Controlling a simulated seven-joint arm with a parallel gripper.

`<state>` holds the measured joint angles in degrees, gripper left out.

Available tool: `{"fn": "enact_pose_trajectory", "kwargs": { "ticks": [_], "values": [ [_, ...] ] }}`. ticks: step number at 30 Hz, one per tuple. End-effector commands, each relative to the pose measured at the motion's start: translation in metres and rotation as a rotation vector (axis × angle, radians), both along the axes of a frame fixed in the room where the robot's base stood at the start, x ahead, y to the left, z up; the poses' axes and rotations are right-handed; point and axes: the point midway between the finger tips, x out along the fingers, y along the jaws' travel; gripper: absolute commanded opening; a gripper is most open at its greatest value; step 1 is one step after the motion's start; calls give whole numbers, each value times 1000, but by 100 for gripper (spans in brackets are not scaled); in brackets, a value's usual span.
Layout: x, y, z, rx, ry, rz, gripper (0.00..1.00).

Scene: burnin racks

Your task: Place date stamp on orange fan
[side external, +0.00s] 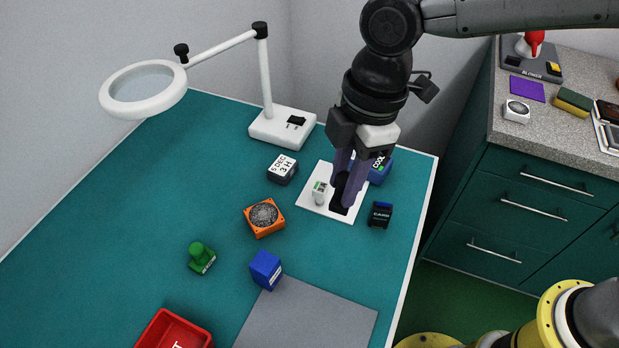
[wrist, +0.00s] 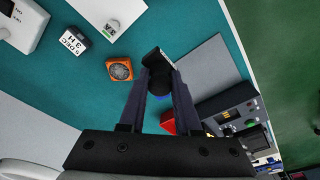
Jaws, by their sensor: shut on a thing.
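The orange fan (side external: 264,217) lies flat on the teal table, its round grey grille facing up and its top bare. It also shows left of my fingers in the wrist view (wrist: 120,69). My gripper (side external: 346,198) points down and is shut on a black stamp-like thing (side external: 337,208), which I take as the date stamp. In the wrist view the stamp shows a rounded black body and a pale-edged block between the fingertips (wrist: 160,80). The fingers partly hide it. It appears in front of the white plate, right of the fan; its height is hard to tell.
A green stamp (side external: 201,257), blue block (side external: 265,269), red bin (side external: 172,331) and grey mat (side external: 306,320) are nearer the front. A block reading "5 DEC 3 H" (side external: 282,168), white plate (side external: 312,204), black block (side external: 380,215) and magnifier lamp (side external: 282,128) stand around the back.

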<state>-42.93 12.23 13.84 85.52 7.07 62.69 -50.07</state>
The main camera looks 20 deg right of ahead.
Motion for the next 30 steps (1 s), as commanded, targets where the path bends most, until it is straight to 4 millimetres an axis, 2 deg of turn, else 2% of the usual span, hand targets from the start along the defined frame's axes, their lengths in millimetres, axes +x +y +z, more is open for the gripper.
{"fn": "enact_pose_trajectory", "kwargs": {
  "ticks": [6, 11, 14, 25, 30],
  "values": [
    [-15, -15, 10, 0, 0, 0, 0],
    [-16, -16, 12, -2, 2, -1, 0],
    [-7, -7, 6, -3, 3, -1, 0],
    [46, 48, -29, -2, 2, 0, 0],
    [63, 66, -59, -3, 3, 0, 0]
  ]
}}
